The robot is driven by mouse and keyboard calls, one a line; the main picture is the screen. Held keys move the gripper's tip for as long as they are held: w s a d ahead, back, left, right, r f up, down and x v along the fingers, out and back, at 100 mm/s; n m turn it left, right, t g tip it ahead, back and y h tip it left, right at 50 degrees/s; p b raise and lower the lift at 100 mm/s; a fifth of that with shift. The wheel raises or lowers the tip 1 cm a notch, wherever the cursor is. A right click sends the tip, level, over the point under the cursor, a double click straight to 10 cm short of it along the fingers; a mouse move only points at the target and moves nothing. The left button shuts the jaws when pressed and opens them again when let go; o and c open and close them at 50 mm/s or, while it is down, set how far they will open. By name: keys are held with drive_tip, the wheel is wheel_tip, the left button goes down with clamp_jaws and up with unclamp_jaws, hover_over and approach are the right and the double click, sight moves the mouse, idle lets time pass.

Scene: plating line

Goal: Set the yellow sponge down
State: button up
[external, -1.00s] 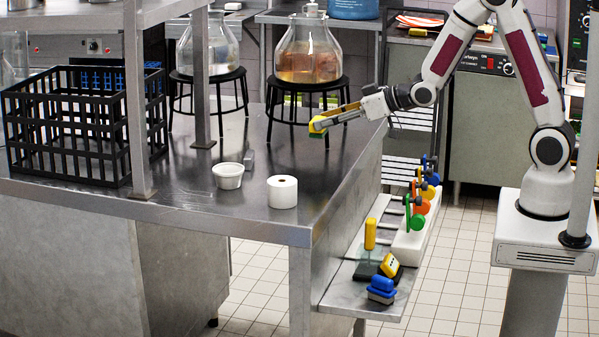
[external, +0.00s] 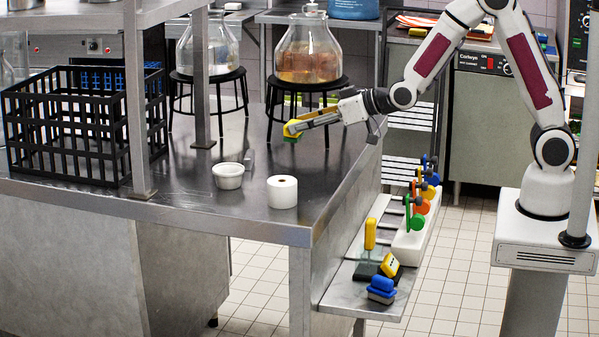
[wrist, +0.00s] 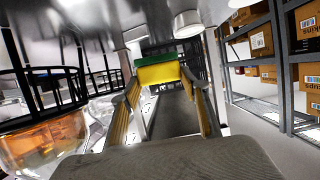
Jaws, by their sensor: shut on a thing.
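The yellow sponge (external: 290,129) has a green layer on one face. My gripper (external: 294,128) is shut on it and holds it in the air above the steel table (external: 330,190), in front of the stool with the amber jar. In the wrist view the sponge (wrist: 158,72) sits between the two fingertips (wrist: 160,78), its yellow side toward the camera and the green strip along its upper edge. It looks clear of the tabletop, though the exact height is hard to tell.
A white bowl (external: 228,176) and a white roll (external: 282,191) stand near the table's front. A black crate (external: 80,130) is at the left. Jars on black stools (external: 305,85) stand at the back. The tabletop's right front is clear.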

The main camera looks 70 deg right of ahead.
drive_tip(key=shift+d+f, duration=0.1)
drive_tip(key=shift+d, duration=0.25)
drive_tip(key=shift+f, duration=0.15)
drive_tip(key=shift+f, duration=2.8)
drive_tip(key=shift+f, duration=0.1)
drive_tip(key=shift+f, duration=1.95)
drive_tip(key=shift+f, duration=0.1)
drive_tip(key=o, duration=0.9)
